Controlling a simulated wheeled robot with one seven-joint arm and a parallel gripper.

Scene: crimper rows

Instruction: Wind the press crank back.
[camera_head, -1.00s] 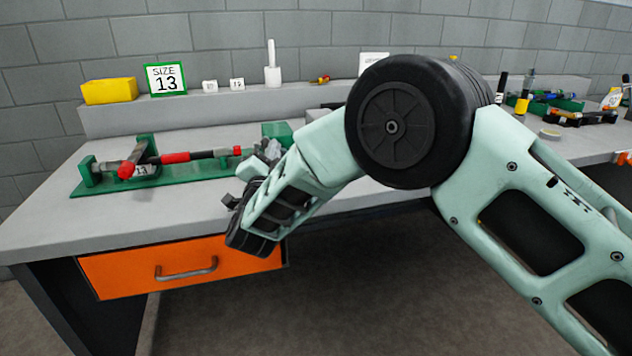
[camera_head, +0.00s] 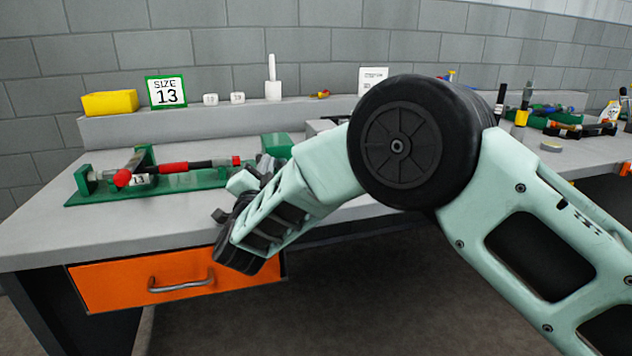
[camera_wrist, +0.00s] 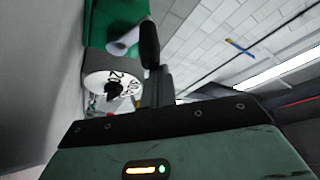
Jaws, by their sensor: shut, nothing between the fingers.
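The press is a long green fixture (camera_head: 85,199) lying on the left bench top. A red ball knob (camera_head: 122,177) sits on a dark crank arm at its left part, near a small white "13" tag. A red and black bar (camera_head: 172,168) runs along the fixture to the right. My gripper (camera_head: 222,214) is right of and in front of the press, apart from the crank, near the bench's front edge. In the wrist view its dark fingers (camera_wrist: 150,60) look shut and empty. Beside them are a white numbered dial (camera_wrist: 112,88) and a green block (camera_wrist: 115,20).
A yellow block (camera_head: 110,103), a "SIZE 13" sign (camera_head: 166,91), two small white blocks and a white post (camera_head: 273,85) stand on the back ledge. An orange drawer (camera_head: 130,283) is under the bench. My forearm hides the bench's middle. Green trays (camera_head: 555,118) stand far right.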

